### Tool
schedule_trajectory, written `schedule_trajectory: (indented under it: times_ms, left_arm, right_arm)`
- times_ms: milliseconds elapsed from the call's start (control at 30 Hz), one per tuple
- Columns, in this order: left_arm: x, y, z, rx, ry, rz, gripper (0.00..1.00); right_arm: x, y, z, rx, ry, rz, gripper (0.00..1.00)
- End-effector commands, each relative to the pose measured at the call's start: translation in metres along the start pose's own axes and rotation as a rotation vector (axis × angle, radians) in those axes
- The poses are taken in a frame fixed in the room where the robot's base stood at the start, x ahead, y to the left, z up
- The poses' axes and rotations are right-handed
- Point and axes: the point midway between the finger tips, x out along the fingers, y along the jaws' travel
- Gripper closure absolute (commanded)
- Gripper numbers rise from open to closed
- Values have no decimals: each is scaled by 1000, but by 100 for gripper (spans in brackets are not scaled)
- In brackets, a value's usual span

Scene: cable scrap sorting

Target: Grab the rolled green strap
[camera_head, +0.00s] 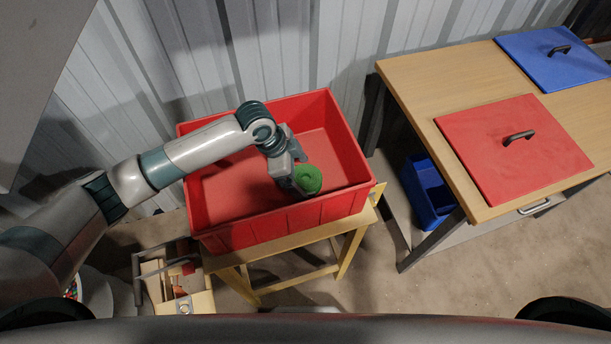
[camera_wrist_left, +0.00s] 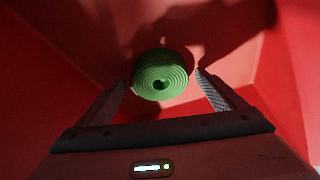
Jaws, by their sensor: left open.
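The rolled green strap (camera_head: 308,179) is inside the red crate (camera_head: 345,146), toward its front right part. My left gripper (camera_head: 293,180) reaches down into the crate right beside the strap. In the left wrist view the strap (camera_wrist_left: 161,75) shows as a spiral coil with a dark hole at its centre. The open fingers of my left gripper (camera_wrist_left: 164,82) stand on either side of its lower part, with gaps visible. I cannot tell how high the strap sits above the crate floor. My right gripper is not in view.
The crate stands on a small wooden stand (camera_head: 345,250). To the right is a wooden table (camera_head: 440,75) with a red lid (camera_head: 510,160) and a blue lid (camera_head: 560,62). A blue bin (camera_head: 428,190) sits below it. A wooden box (camera_head: 170,285) of items stands at lower left.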

Motion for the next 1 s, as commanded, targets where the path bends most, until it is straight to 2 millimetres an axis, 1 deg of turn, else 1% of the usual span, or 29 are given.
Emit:
schedule_trajectory:
  times_ms: [33,167,567,600,633,667,700,767,800,1000]
  left_arm:
    - [4,0,0,-1,-1,1,10]
    - [10,0,0,0,0,-1,10]
    - [10,0,1,0,0,-1,10]
    - [10,0,1,0,0,-1,13]
    - [10,0,1,0,0,-1,20]
    - [10,0,1,0,0,-1,27]
    - [10,0,1,0,0,-1,36]
    - [10,0,1,0,0,-1,51]
    - [10,0,1,0,0,-1,60]
    - [9,0,0,1,1,-1,60]
  right_arm:
    - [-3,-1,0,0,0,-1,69]
    - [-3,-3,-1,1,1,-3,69]
    - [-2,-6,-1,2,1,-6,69]
    - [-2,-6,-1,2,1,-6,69]
    - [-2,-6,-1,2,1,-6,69]
    - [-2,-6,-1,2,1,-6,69]
    - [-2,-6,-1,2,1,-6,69]
    - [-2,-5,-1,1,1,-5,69]
    - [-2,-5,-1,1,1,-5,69]
    - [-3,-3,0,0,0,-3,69]
